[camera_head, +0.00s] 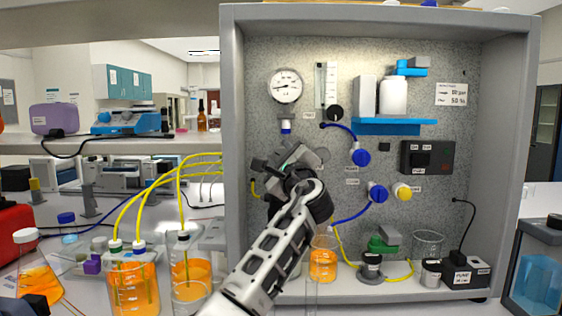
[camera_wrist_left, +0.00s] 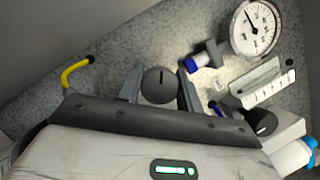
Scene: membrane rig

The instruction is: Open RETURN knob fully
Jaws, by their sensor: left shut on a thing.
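A dark grey round knob (camera_wrist_left: 160,85) with a line mark on its face sits on the speckled panel. In the left wrist view it is between the two fingers of my left gripper (camera_wrist_left: 160,90), which is shut on it. In the head view my left gripper (camera_head: 290,157) is against the panel below the gauge and covers this knob. No RETURN label can be read, as the gripper hides that area. A second black knob (camera_head: 335,112) is under the flow meter; it also shows in the left wrist view (camera_wrist_left: 262,122). My right gripper is not in view.
The round gauge (camera_head: 285,85) and flow meter (camera_head: 326,84) are above my gripper. Blue fittings (camera_head: 361,157) with tubing are to its right. A blue shelf (camera_head: 396,126) holds white containers.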

